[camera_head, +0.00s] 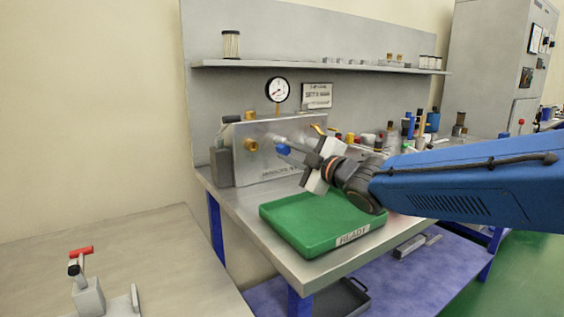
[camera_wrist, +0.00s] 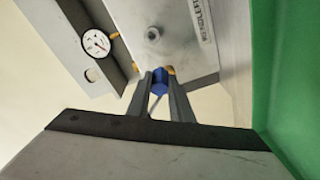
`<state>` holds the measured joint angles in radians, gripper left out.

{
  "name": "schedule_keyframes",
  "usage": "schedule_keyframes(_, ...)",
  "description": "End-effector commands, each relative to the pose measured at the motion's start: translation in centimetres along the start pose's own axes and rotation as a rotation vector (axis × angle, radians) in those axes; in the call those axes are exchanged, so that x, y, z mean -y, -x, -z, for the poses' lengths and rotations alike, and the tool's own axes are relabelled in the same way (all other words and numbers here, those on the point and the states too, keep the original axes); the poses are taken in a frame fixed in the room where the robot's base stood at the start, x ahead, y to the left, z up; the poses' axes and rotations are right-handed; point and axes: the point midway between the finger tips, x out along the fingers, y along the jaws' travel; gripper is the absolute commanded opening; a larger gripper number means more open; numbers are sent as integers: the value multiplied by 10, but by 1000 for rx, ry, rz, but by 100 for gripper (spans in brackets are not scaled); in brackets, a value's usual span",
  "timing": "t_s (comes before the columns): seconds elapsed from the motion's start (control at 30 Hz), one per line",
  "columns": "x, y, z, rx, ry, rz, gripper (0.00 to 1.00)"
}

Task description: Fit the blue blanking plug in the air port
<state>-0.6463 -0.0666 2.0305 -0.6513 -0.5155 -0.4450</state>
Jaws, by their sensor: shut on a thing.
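My gripper (camera_head: 290,146) is shut on the blue blanking plug (camera_head: 283,149) and holds it in the air in front of the grey metal block (camera_head: 290,172). The wrist view shows the blue plug (camera_wrist: 159,82) between my two fingertips. A brass port (camera_head: 250,144) sticks out of the block's face, to the left of the plug in the head view. Plug and port look apart in that view. In the wrist view a bit of brass (camera_wrist: 170,71) shows just beside the plug, and the plug and fingers partly hide it.
A green tray (camera_head: 270,222) labelled READY stands on the bench below my gripper. A pressure gauge (camera_head: 278,89) rises above the block. Several bottles and small fittings crowd the bench behind my arm. A shelf (camera_head: 290,66) runs along the back panel.

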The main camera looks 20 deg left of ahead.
Motion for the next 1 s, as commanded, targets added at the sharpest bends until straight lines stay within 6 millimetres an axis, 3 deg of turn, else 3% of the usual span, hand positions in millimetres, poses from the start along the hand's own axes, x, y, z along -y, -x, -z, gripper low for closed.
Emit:
schedule_keyframes(0.1, 17, 5, 15, -85, 7, -7, 0)
schedule_keyframes(0.3, 29, 11, 28, -156, 10, -17, 0)
schedule_keyframes(0.73, 29, 13, 29, -162, 10, -20, 0)
schedule_keyframes(1.0, 29, -4, 28, -162, 10, -19, 0)
